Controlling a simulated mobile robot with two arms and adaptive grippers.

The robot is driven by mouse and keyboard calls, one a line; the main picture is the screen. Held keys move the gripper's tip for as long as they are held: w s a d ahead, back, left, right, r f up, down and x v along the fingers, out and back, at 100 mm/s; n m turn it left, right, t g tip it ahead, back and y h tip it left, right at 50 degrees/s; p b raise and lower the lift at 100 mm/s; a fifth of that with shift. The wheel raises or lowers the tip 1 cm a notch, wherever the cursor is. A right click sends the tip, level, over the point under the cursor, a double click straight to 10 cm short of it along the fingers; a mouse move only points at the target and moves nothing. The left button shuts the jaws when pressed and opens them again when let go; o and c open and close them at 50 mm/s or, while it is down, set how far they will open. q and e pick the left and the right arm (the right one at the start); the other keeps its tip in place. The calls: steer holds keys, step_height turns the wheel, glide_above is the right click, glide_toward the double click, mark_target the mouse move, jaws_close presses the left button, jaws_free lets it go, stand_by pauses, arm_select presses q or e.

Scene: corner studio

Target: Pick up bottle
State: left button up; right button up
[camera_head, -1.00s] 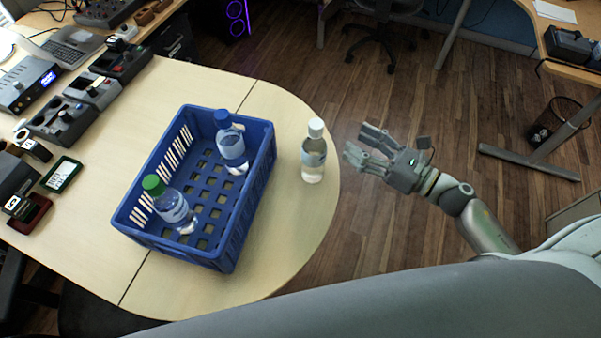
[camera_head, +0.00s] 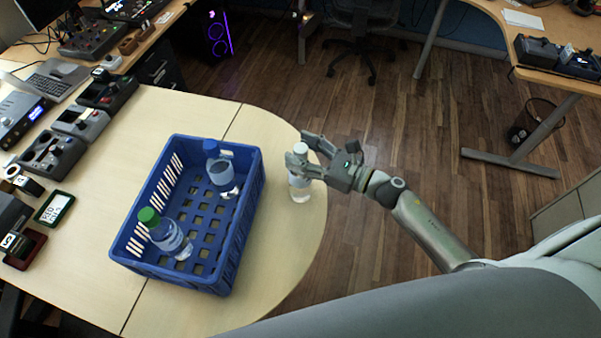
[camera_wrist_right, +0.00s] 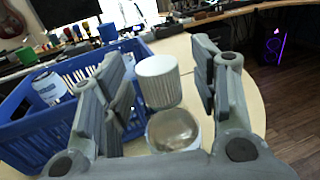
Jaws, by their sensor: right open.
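A clear bottle with a white cap (camera_head: 300,187) stands upright on the table at the right of the blue crate. My right gripper (camera_head: 306,157) is open, with its fingers on either side of the bottle's upper part. In the right wrist view the white cap (camera_wrist_right: 158,80) and the clear bottle shoulder (camera_wrist_right: 173,130) show between the two open fingers, with a gap visible at the right finger. Two more bottles, one blue-capped (camera_head: 220,172) and one green-capped (camera_head: 170,238), are inside the crate. My left gripper is not in view.
The blue crate (camera_head: 238,235) stands on the light wooden table (camera_head: 285,240), left of the bottle. Several control boxes (camera_head: 52,155) line the table's left side. The table's rounded right edge is near the bottle, with open floor (camera_head: 390,110) beyond.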

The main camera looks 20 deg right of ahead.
steer(key=shift+w+a, duration=0.25)
steer(key=shift+c, duration=0.5)
jaws_close()
steer(key=shift+r, duration=0.1)
